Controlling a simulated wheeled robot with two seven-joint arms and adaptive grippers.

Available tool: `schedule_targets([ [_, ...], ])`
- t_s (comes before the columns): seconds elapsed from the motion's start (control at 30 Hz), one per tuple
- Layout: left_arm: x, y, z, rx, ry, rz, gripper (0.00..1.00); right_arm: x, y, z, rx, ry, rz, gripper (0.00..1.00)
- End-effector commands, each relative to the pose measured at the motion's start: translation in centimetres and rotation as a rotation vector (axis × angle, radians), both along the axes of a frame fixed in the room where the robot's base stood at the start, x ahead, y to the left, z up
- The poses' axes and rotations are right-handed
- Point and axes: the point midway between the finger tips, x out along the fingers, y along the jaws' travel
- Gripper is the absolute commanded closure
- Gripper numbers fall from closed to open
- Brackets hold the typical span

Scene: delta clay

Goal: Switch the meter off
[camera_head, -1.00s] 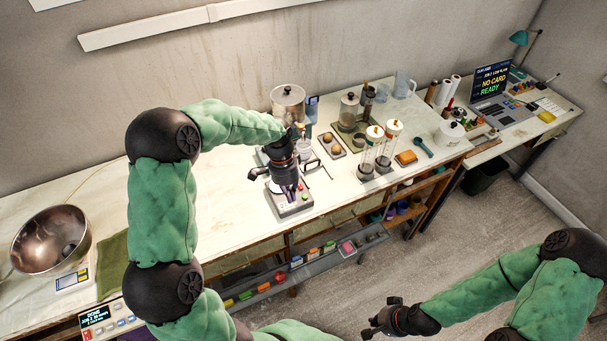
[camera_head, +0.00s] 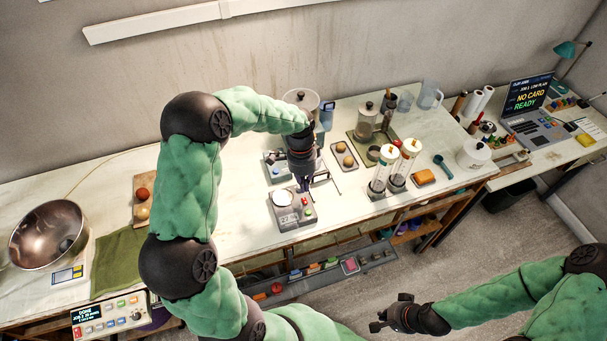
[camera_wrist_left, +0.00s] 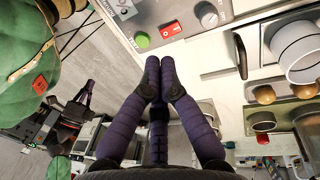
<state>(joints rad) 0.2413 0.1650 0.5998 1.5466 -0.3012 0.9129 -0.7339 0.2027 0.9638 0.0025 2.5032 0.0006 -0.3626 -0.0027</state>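A grey device (camera_head: 283,222) with a pale round dial or dish, a red button and a green button stands near the table's front edge; no label reads clearly, but it may be the meter. In the left wrist view its green button (camera_wrist_left: 142,39), red button (camera_wrist_left: 169,29) and grey knob (camera_wrist_left: 207,15) show just beyond the fingertips. My left gripper (camera_head: 304,188) points down at the device's right rear side. Its fingers (camera_wrist_left: 160,65) are together and empty, close to the red button; contact cannot be told. My right gripper (camera_head: 388,313) hangs open and empty before the table.
Behind the device are a lidded pot (camera_head: 300,98) and a small tray with brown balls (camera_head: 345,157). Two clear cylinders (camera_head: 383,172) stand right. A control panel reading DONE (camera_head: 110,314) and a metal bowl (camera_head: 48,236) are left.

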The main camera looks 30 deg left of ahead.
Motion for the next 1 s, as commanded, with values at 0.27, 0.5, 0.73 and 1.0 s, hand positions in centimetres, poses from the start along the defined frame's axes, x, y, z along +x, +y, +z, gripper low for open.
schedule_targets([
  [0.27,-0.6,-0.6,-4.5,-0.001,0.002,0.002,1.0,0.0,0.0,-0.3,0.0,0.0,0.0,1.0],
  [0.5,-0.7,-0.8,-6.1,0.001,-0.001,0.0,1.0,0.0,0.0,-0.4,0.0,0.0,0.0,1.0],
  [0.73,-0.7,-0.8,-6.2,0.0,-0.001,0.001,1.0,0.0,0.0,-0.4,0.0,0.0,0.0,1.0],
  [1.0,-1.0,-1.2,-7.3,0.0,0.001,-0.001,1.0,0.0,0.0,-1.0,0.0,0.0,0.0,1.0],
])
